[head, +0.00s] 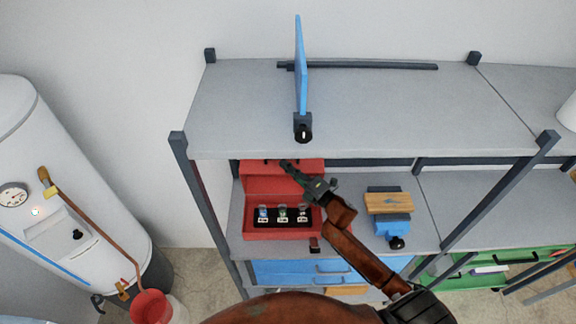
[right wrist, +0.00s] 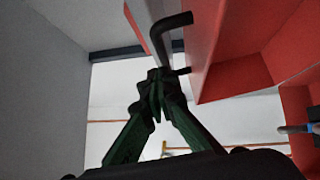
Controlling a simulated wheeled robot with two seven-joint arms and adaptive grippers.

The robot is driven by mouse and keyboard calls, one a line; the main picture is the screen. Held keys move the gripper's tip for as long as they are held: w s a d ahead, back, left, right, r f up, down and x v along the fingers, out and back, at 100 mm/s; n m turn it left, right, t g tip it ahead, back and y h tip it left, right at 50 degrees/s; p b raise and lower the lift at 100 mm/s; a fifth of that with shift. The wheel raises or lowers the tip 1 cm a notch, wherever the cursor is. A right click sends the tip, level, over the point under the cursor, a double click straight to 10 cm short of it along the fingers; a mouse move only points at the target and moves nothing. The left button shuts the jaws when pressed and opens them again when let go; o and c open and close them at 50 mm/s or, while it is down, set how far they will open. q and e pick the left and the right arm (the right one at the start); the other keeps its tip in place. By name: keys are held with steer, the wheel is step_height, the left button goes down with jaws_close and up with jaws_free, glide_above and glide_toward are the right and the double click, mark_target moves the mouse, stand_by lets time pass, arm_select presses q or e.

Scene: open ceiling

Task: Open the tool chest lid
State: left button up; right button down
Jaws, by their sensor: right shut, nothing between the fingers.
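The red tool chest (head: 278,231) stands on the lower shelf, its black inside showing with several small items in it. Its red lid (head: 262,182) is raised and stands up at the back, its top reaching the upper shelf's edge. My right gripper (head: 286,163) is at the top of the raised lid, shut and empty. In the right wrist view the closed fingertips (right wrist: 155,78) are beside a dark bent handle (right wrist: 172,24) on the red lid (right wrist: 232,70); I cannot tell whether they touch it. My left gripper is not in view.
The upper shelf (head: 390,115) lies just above the chest, with a blue upright piece (head: 301,75) on it. A wood-topped blue item (head: 390,203) sits right of the chest. Blue drawers (head: 285,272) are below. A shelf post (head: 205,200) stands at left, beyond it a white tank (head: 60,160).

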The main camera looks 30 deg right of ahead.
steer(key=s+a+r+b+v, duration=0.1)
steer(key=a+r+b+v, duration=0.1)
steer(key=v, duration=1)
steer(key=s+d+f+m+g+h, duration=0.3)
steer(key=s+d+f+m+h, duration=0.15)
steer(key=f+m, duration=0.35)
steer(key=s+d+f+m+g+h, duration=0.3)
steer(key=s+f+m+g+h, duration=0.15)
steer(key=f+m, duration=0.3)
steer(key=s+a+f+m+g+y, duration=0.1)
steer(key=s+a+f+m+g, duration=0.25)
steer(key=s, duration=0.55)
steer(key=s+a+f+m+g, duration=0.2)
steer(key=s+f+m+g, duration=0.2)
steer(key=s, duration=0.5)
step_height(320, 180, down, 37)
steer(key=s+g+b, duration=0.1)
steer(key=s+b, duration=0.1)
steer(key=b, duration=0.4)
steer(key=s+a+f+n+g+b, duration=0.1)
steer(key=s+f+b, duration=0.3)
steer(key=s+f, duration=1.5)
step_height(320, 180, down, 3)
steer(key=shift+r+y, duration=0.25)
steer(key=shift+y, duration=0.15)
